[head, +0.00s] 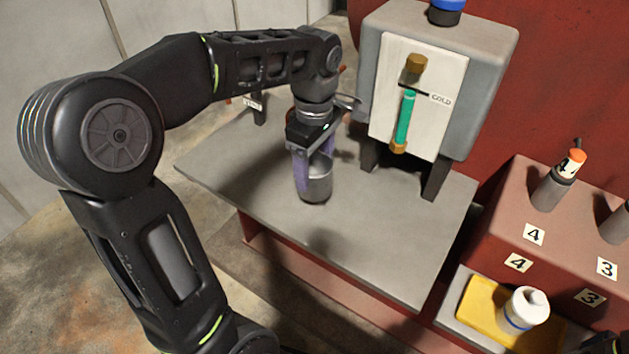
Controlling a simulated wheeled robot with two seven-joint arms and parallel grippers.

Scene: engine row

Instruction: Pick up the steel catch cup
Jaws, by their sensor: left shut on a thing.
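The steel catch cup (318,186) is a grey metal cup in the head view, over the left part of the grey table. My left gripper (312,170) points down from above and is shut on the cup, with a finger on its side. The gripper covers part of the cup's upper half. A shadow falls on the table in front of the cup; I cannot tell whether its base touches the tabletop. At the lower right edge a small dark part shows, but I cannot make out my right gripper.
The grey table (400,255) has free room at its front and right. Behind it stands a grey tank (490,60) on legs with a green sight tube (405,118). At right are a red block (515,205) with numbered posts and a yellow tray (476,309) with a white bottle (524,307).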

